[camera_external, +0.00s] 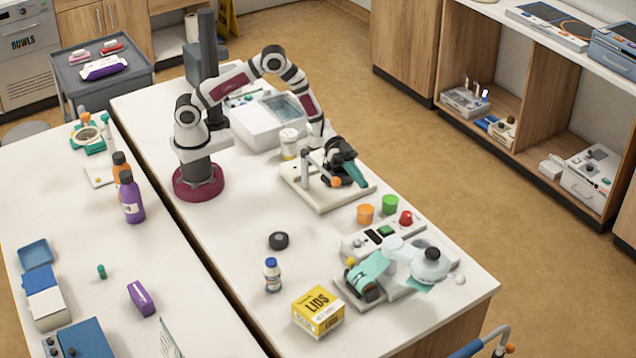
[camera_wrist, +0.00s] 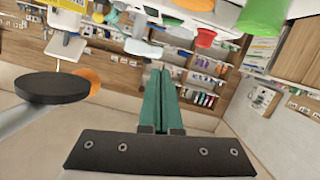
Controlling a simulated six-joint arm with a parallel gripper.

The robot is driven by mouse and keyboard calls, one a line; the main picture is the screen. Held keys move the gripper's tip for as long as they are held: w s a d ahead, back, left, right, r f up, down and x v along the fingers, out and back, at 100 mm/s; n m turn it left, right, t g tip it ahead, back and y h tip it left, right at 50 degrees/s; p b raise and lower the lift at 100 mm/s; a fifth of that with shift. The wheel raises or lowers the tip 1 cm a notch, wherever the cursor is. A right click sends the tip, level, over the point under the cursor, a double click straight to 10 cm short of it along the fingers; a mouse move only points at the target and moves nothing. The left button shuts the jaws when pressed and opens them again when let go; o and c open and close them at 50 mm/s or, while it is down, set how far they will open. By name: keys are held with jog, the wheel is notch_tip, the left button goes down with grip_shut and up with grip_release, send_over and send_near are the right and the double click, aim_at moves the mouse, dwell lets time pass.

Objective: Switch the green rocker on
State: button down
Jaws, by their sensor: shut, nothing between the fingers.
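The green rocker (camera_external: 386,231) sits on a pale control panel (camera_external: 358,246) toward the right end of the bench, between a black switch or display and a red button (camera_external: 405,218). Which way it is tipped is too small to tell. My gripper (camera_external: 357,178) is shut and empty, its teal fingers pointing down and right above a board, well behind the panel and apart from it. In the wrist view the closed teal fingers (camera_wrist: 162,88) point away from the camera. I cannot make out the rocker there.
An orange cup (camera_external: 365,213) and a green cup (camera_external: 390,203) stand between my gripper and the panel. The board (camera_external: 318,203) below my gripper bears a post and an orange knob (camera_external: 337,182). A teal-and-white device (camera_external: 400,262) stands in front of the panel.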

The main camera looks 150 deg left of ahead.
send_over(374, 226)
jog(key=a, duration=0.1)
notch_tip(374, 226, down, 2)
jog(key=f, duration=0.3)
jog(key=shift+w+d+f, duration=0.1)
jog(key=shift+d+f, duration=0.05)
jog(key=shift+d, duration=0.15)
jog(key=shift+f, duration=0.45)
jog(key=shift+d+f, duration=0.1)
jog(key=shift+d+f+m+y, duration=0.2)
jog(key=shift+f+m+y, duration=0.15)
jog(key=shift+m, duration=0.25)
